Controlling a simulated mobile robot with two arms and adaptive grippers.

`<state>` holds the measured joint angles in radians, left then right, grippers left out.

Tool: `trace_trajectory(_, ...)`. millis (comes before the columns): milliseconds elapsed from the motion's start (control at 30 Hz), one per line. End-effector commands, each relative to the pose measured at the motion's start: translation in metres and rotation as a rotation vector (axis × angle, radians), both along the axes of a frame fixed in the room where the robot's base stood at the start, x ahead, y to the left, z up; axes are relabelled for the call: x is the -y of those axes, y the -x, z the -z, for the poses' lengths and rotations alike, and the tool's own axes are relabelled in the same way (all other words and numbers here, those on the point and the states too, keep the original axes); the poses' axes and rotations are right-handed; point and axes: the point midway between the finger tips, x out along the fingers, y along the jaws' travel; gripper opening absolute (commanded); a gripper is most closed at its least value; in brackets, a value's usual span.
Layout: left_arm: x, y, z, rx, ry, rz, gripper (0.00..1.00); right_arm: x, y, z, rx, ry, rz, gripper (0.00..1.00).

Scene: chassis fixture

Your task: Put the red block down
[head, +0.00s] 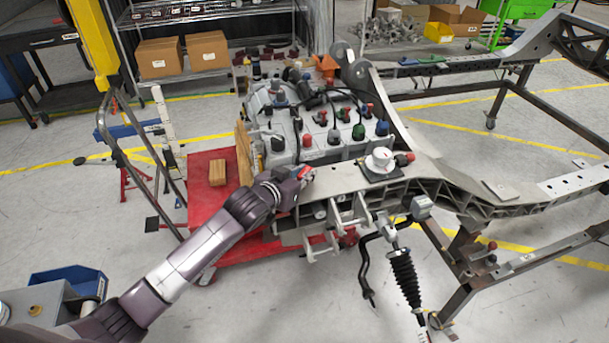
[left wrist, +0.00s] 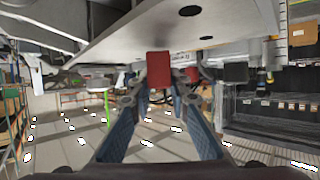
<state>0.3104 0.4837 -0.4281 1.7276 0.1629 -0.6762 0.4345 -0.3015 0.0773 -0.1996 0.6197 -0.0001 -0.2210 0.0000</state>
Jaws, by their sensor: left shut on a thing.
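The red block (head: 304,172) is a small piece at the tip of my left gripper (head: 298,178) in the head view. The left wrist view shows the red block (left wrist: 159,68) between the two fingertips of my left gripper (left wrist: 159,86), which is shut on it. The gripper is close by the near left end of the grey chassis (head: 345,180). In the left wrist view the chassis underside or plate (left wrist: 190,30) fills the top, just beyond the block. I cannot tell whether the block touches it. My right gripper is not in view.
A grey engine unit (head: 320,130) with coloured caps stands behind the gripper. A red cart (head: 205,190) carrying a wooden block (head: 217,173) is to the left. A white round part (head: 380,160) sits on the chassis to the right.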

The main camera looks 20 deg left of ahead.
Motion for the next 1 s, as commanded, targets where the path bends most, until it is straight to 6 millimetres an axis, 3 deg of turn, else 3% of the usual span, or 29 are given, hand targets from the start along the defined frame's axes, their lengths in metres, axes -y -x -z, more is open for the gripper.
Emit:
trace_trajectory(100, -0.0001, 0.0001, 0.0098, 0.0, 0.0, 0.0, 0.0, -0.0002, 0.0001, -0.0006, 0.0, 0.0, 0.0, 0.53)
trace_trajectory(433, 0.0, 0.0001, 0.0122, 0.001, 0.001, 0.0, 0.0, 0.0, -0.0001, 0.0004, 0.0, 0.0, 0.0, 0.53)
trace_trajectory(467, 0.0, 0.0001, 0.0125, 0.001, 0.0, 0.0, 0.18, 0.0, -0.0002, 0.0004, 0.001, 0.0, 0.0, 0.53)
trace_trajectory(600, -0.0001, 0.0001, 0.012, 0.001, 0.0, 0.0, 0.33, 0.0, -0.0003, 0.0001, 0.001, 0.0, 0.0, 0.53)
trace_trajectory(1000, -0.0007, 0.0038, 0.0086, 0.001, 0.0, 0.0, 0.34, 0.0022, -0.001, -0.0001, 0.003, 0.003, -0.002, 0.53)
